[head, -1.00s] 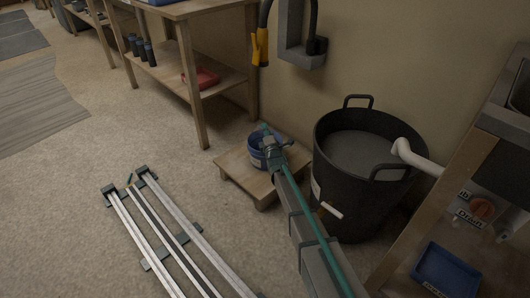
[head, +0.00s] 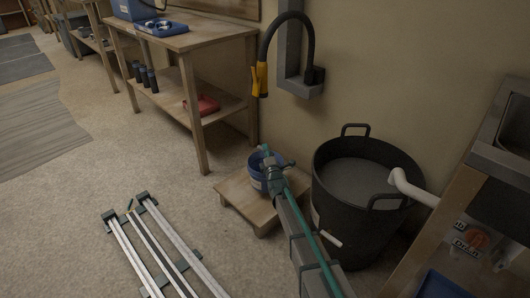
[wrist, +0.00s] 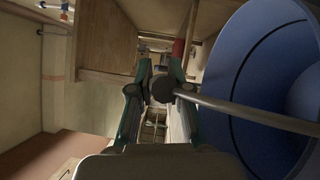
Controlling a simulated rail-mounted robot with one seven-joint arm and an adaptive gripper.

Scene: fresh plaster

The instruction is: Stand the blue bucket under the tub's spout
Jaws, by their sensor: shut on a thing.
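The blue bucket (head: 257,180) is over a low wooden platform (head: 232,193), left of the black tub (head: 345,205). In the head view I cannot tell whether its base touches the platform. My gripper (head: 271,163) is at the bucket's top. In the wrist view my gripper (wrist: 162,88) is shut on the dark grip of the bucket's metal handle (wrist: 250,113). The bucket (wrist: 245,75) fills the right side there. A short pale piece (head: 328,240), perhaps the spout, shows low on the tub's front. My arm hides part of the tub's front and the floor below.
A white pipe (head: 408,189) runs from the tub's right rim toward a wooden unit with a sink (head: 507,133). A workbench (head: 190,38) stands behind. A hose with a yellow nozzle (head: 260,80) hangs on the wall. Rails lie at the left; open floor is beyond.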

